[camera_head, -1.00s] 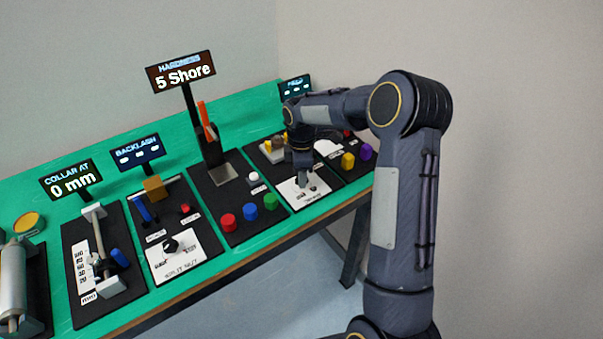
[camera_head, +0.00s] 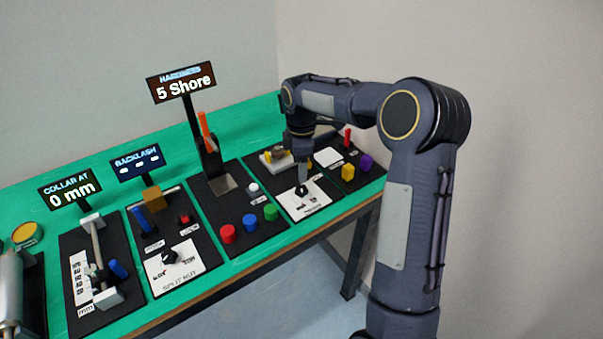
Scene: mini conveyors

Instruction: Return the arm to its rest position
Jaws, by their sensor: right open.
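My right arm comes in from the right and bends over the far right part of the green bench (camera_head: 108,171). My right gripper (camera_head: 302,181) points down above the white plate (camera_head: 318,205) of a black station, close to its small black knob (camera_head: 301,190). The jaws look narrow from here, and no object shows between them. I cannot tell whether the fingertips touch the knob.
Near the right arm stand a yellow block (camera_head: 347,172), a purple piece (camera_head: 366,162) and a red peg (camera_head: 347,138). Red (camera_head: 227,233), blue (camera_head: 249,222) and green (camera_head: 270,212) cylinders stand to the left. The hardness display (camera_head: 182,82) rises behind. Floor in front is clear.

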